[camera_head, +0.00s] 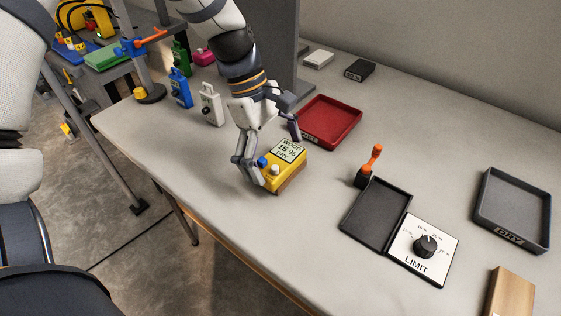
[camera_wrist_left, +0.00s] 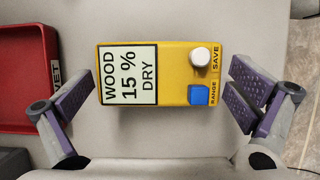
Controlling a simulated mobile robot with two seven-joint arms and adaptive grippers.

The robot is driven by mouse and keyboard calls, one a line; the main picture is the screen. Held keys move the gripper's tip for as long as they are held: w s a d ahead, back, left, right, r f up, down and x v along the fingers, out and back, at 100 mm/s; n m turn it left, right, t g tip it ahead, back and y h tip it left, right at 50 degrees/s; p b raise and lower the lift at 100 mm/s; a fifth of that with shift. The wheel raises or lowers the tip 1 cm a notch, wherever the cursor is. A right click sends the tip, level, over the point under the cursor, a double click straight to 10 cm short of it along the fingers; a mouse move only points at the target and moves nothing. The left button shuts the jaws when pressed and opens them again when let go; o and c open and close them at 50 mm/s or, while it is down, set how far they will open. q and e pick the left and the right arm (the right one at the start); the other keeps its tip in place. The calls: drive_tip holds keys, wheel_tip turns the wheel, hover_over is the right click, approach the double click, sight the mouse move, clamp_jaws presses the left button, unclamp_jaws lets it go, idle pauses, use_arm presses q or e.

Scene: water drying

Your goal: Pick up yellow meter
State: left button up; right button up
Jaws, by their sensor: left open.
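The yellow meter (camera_head: 284,166) lies on the grey table in the head view, its screen reading WOOD 15 % DRY. In the left wrist view the yellow meter (camera_wrist_left: 178,74) shows a white knob and a blue button on its face. My left gripper (camera_head: 272,152) is over the meter with its fingers spread. In the left wrist view the left gripper's (camera_wrist_left: 160,95) purple-padded fingers stand apart, one past each end of the meter, with gaps between. My right gripper is not seen.
A red tray (camera_head: 331,121) sits close behind the meter.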

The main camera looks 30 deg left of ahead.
sight(284, 161)
use_arm(q)
drive_tip(key=c, duration=1.2)
drive_tip(key=shift+w+r, duration=0.1)
drive_tip(key=shift+r, duration=0.3)
wheel_tip(284, 161, up, 3)
drive_tip(key=shift+r+p, duration=0.1)
drive_tip(key=shift+p, duration=0.3)
drive_tip(key=s+d+r, duration=0.1)
drive_tip(key=s+r, duration=0.2)
drive_tip(key=s, duration=0.1)
drive_tip(key=s+r+p, duration=0.1)
drive_tip(key=s+r, duration=0.2)
drive_tip(key=s, duration=0.2)
drive_tip(key=s+d+r+p, duration=0.1)
drive_tip(key=s+r, duration=0.2)
drive_tip(key=s, duration=0.1)
drive_tip(key=shift+s+d, duration=0.35)
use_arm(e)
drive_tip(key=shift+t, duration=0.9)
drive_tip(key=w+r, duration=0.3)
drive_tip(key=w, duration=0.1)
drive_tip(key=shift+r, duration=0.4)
